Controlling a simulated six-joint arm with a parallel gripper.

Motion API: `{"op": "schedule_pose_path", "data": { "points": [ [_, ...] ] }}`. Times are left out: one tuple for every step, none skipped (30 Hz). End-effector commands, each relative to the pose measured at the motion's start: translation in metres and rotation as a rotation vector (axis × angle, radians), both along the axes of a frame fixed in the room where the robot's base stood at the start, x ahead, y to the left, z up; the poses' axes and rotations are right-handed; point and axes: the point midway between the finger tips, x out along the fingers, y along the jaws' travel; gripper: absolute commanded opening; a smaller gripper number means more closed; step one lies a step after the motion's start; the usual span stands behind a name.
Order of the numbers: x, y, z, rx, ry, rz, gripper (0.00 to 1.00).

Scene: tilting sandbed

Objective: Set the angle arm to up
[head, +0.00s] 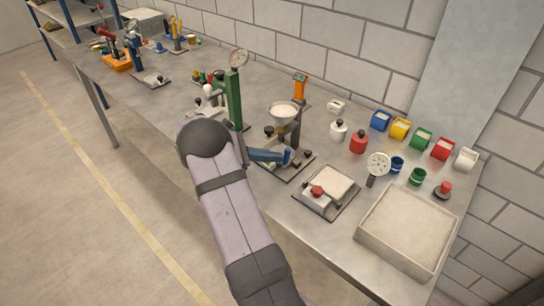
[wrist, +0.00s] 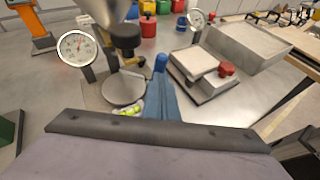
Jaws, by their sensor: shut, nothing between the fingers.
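A low sandbed unit shows in the head view right of my gripper: a shallow tray of pale sand (head: 330,181) on a dark base, with a white block and a red knob (head: 317,190) at its front. The same red knob (wrist: 227,69) shows at the upper right in the wrist view. I cannot tell which part is the angle arm or its position. My blue gripper (head: 287,157) is shut and empty, in front of the funnel stand and left of the sandbed. In the wrist view its tip (wrist: 160,63) points between the stand and the sandbed, apart from the red knob.
A funnel stand (head: 284,116) with black knobs is close beside my gripper. A green column with a gauge (head: 234,90) stands left. A large sand tray (head: 410,230) fills the right table end. Cups, jars and coloured bins (head: 400,128) line the back. Bare tabletop lies in front.

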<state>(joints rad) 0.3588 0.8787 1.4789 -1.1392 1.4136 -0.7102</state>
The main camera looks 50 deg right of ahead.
Motion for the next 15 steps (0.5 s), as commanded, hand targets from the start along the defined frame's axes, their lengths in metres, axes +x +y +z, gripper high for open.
{"op": "schedule_pose_path", "data": {
  "points": [
    [-0.002,-0.001,0.001,0.000,-0.017,0.000,0.00],
    [-0.003,-0.001,0.002,0.000,-0.030,-0.001,0.00],
    [-0.004,-0.001,0.002,-0.001,-0.050,0.000,0.00],
    [-0.005,-0.001,0.002,-0.001,-0.066,0.000,0.00],
    [-0.007,-0.001,0.002,-0.001,-0.085,-0.001,0.00],
    [-0.009,-0.001,0.002,-0.001,-0.114,-0.002,0.00],
    [-0.011,-0.001,0.002,0.000,-0.136,-0.002,0.00],
    [-0.012,-0.001,0.002,-0.001,-0.161,-0.003,0.00],
    [-0.014,-0.001,0.001,-0.001,-0.195,-0.003,0.00],
    [-0.016,-0.001,0.000,-0.001,-0.219,-0.002,0.00],
    [-0.018,-0.001,0.000,-0.001,-0.245,-0.002,0.00],
    [-0.020,-0.001,-0.001,-0.002,-0.280,-0.002,0.00],
    [-0.022,-0.001,-0.001,-0.002,-0.306,-0.002,0.00],
    [-0.024,-0.001,-0.002,-0.002,-0.330,-0.001,0.00],
    [-0.026,-0.001,-0.003,-0.002,-0.365,-0.002,0.00]
  ]
}}
